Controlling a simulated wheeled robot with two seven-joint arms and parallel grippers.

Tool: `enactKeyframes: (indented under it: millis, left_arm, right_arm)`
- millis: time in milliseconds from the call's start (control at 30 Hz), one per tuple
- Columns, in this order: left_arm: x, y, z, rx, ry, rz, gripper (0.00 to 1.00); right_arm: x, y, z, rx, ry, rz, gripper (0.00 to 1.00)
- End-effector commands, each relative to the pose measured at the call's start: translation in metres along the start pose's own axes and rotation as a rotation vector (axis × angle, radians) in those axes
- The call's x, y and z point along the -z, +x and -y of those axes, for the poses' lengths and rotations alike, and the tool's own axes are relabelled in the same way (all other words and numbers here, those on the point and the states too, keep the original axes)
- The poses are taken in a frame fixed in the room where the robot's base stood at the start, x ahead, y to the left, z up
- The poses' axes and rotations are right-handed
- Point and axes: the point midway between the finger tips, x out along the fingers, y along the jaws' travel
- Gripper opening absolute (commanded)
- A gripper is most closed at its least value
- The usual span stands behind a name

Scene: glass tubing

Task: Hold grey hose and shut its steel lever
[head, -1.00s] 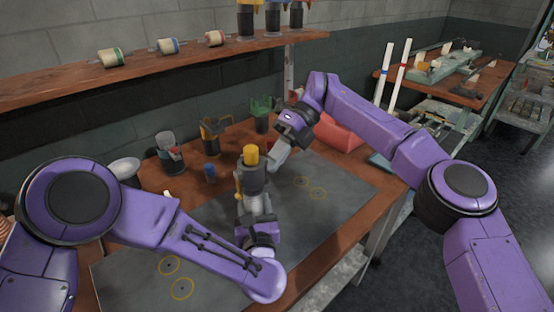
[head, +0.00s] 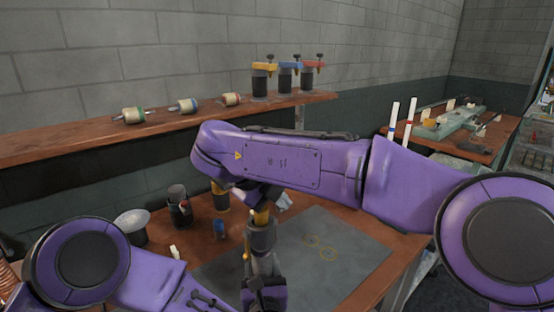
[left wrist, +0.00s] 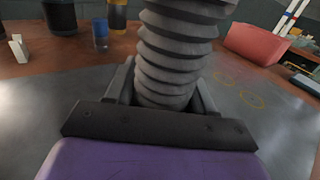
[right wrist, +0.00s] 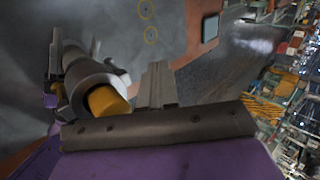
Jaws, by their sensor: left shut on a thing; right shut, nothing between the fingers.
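The grey hose (left wrist: 175,55) stands roughly upright, ribbed, and my left gripper (left wrist: 165,95) is shut around it. In the head view the hose's grey upper part (head: 261,238) carries a yellow top (head: 262,216), partly hidden by my right arm.
The dark mat (head: 345,265) has free room at right, with yellow rings. A shelf (head: 60,142) holds spools and clamp-topped bottles. A red box (left wrist: 254,43) lies beyond.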

Motion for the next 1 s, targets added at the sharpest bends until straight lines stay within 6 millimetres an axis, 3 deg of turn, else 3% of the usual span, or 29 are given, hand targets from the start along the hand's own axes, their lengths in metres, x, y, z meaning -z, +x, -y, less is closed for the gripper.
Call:
enactKeyframes:
  millis: [467,667,1000]
  left_arm:
    - [-0.001,0.000,0.000,-0.001,-0.001,0.001,0.08]
    - [-0.001,0.000,0.000,-0.001,-0.001,0.001,0.08]
    - [0.000,0.000,0.000,-0.001,-0.001,0.001,0.08]
  right_arm:
    - [0.000,-0.098,0.006,-0.026,0.013,0.005,0.00]
    - [0.004,-0.091,0.033,-0.350,0.417,-0.091,0.00]
    - [0.002,-0.081,0.053,-0.470,0.564,-0.127,0.00]
